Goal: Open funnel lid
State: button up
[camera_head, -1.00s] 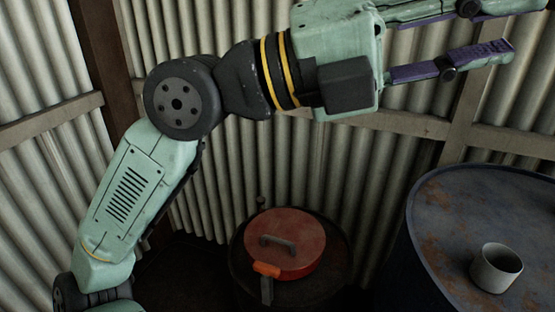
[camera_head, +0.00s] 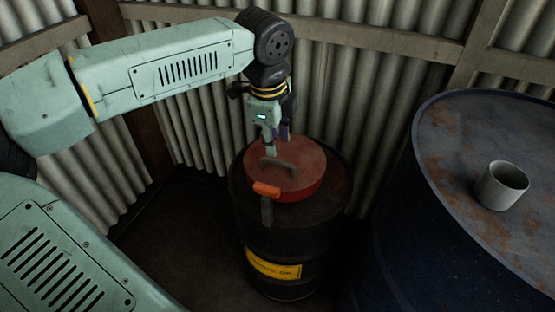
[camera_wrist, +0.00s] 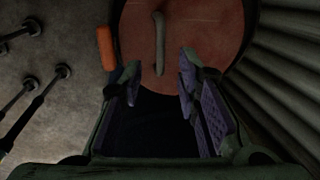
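The red round funnel lid (camera_head: 308,170) lies closed on top of a black drum. Its grey bar handle (camera_head: 279,165) stands on the lid, and an orange-gripped lever (camera_head: 266,188) sits at its front edge. My gripper (camera_head: 272,152) points down just above the lid, by the handle. In the wrist view the lid (camera_wrist: 205,30) fills the top, with the handle (camera_wrist: 159,45) ahead of and between the open fingers (camera_wrist: 157,80). The fingers are apart with nothing between them. Whether a finger touches the lid is hard to tell.
The black drum (camera_head: 250,225) has a yellow label and stands near the corrugated wall (camera_head: 350,110). A larger blue rusty drum (camera_head: 450,150) at right bears a grey cup (camera_head: 501,186). Several dark rods (camera_wrist: 40,95) show at left in the wrist view.

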aim_at(278, 163)
jog(key=f, duration=0.2)
jog(key=f+b, duration=0.1)
jog(key=f, duration=0.1)
jog(key=w+f+b, duration=0.1)
jog(key=f, duration=0.1)
jog(key=shift+w+d+f, duration=0.1)
jog(key=shift+d+f, duration=0.15)
jog(key=shift+d, duration=0.05)
grip_shut()
dwell(0.5)
